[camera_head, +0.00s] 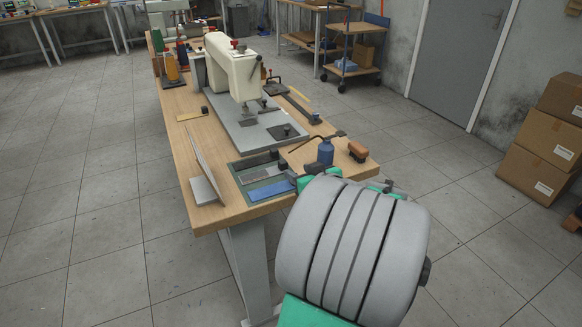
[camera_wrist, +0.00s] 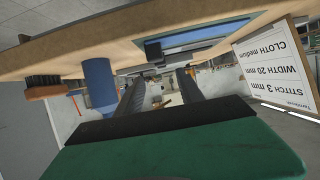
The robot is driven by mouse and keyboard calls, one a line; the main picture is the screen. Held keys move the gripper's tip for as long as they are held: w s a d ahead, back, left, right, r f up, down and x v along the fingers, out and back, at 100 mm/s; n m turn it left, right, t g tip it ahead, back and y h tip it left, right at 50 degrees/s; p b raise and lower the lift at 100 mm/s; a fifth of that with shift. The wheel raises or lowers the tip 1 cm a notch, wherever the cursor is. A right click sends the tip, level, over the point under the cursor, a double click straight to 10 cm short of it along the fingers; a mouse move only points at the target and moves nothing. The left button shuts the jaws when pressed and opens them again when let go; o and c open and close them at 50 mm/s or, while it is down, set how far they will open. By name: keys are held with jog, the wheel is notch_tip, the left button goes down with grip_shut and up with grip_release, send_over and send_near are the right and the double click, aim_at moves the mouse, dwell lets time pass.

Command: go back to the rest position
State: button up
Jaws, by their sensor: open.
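My gripper (camera_wrist: 160,86) shows in the wrist view as two dark fingers spread apart. Nothing is seen between them. In the head view my grey arm link hides most of it, near the front right corner of the wooden workbench (camera_head: 220,213). In the wrist view the bench top (camera_wrist: 215,30) appears upside down, with a blue bottle (camera_wrist: 98,84) and a brush (camera_wrist: 42,86) to the left of the fingers. A white card with printed text (camera_wrist: 277,62) is to the right. I cannot tell the exact clearance to the bench.
A cream sewing machine (camera_head: 232,72) stands on the bench. The blue bottle (camera_head: 326,152) and brush (camera_head: 358,151) are near its right edge. The tilted card (camera_head: 203,165) stands at the left edge. Cardboard boxes (camera_head: 545,140) are stacked at right. The floor between is clear.

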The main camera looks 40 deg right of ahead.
jog(key=shift+v, duration=1.15)
jog(key=w+a+r+n+g+y+p, duration=0.2)
jog(key=a+p, duration=0.2)
jog(key=a, duration=0.5)
jog(key=w+a+r+n+g+y+p, duration=0.1)
jog(key=w+a+r+g+y+p, duration=0.1)
jog(key=a+p, duration=0.5)
jog(key=s+a+r+g+p, duration=0.2)
jog(key=s+a, duration=0.3)
jog(key=a, duration=0.3)
jog(key=s+a+r+g+p, duration=0.3)
jog(key=s+a+r, duration=0.2)
jog(key=a, duration=0.3)
jog(key=shift+a+g, duration=0.3)
jog(key=shift+s, duration=0.2)
